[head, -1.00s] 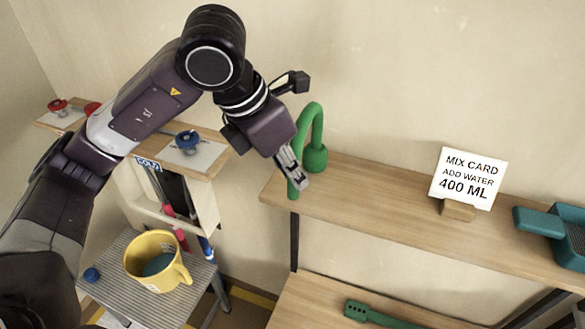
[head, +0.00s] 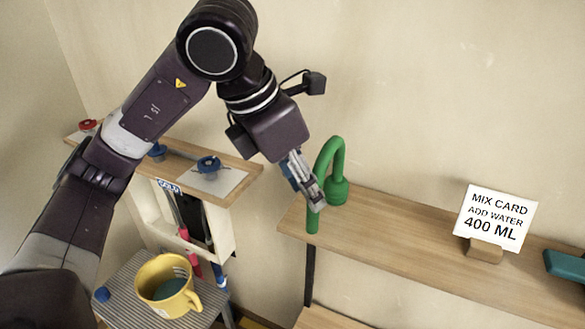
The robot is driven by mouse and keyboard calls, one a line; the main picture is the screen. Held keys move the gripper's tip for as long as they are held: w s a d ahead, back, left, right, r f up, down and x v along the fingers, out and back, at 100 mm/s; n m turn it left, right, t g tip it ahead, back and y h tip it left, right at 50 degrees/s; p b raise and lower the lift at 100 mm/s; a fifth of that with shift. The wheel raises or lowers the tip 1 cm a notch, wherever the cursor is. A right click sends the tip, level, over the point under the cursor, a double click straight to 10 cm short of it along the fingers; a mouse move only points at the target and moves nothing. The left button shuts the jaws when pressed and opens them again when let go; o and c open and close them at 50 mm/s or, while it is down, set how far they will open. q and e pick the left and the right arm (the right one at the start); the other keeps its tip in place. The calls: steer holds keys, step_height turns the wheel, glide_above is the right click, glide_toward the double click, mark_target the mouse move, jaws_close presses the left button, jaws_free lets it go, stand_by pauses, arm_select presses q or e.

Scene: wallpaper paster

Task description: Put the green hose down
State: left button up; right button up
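The green hose (head: 337,190) is a bent, arch-shaped piece at the left end of the wooden shelf (head: 400,245). Its thicker end is at the shelf top near the wall. Its other leg comes down by the shelf's front left edge. My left gripper (head: 312,190) is at this front leg and hides its middle part; the leg shows above and below the fingers. The fingers point down and to the right. I cannot tell if they still clamp the hose or stand open around it. My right gripper is not in view.
A mix card sign (head: 495,217) stands in a wooden block on the shelf, with a teal object (head: 565,265) at the right edge. The shelf between hose and sign is clear. A yellow jug (head: 165,287) stands on a grey ribbed stand, below a board with blue valves (head: 208,165).

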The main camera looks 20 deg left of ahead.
arm_select(q)
steer(key=v, duration=0.7)
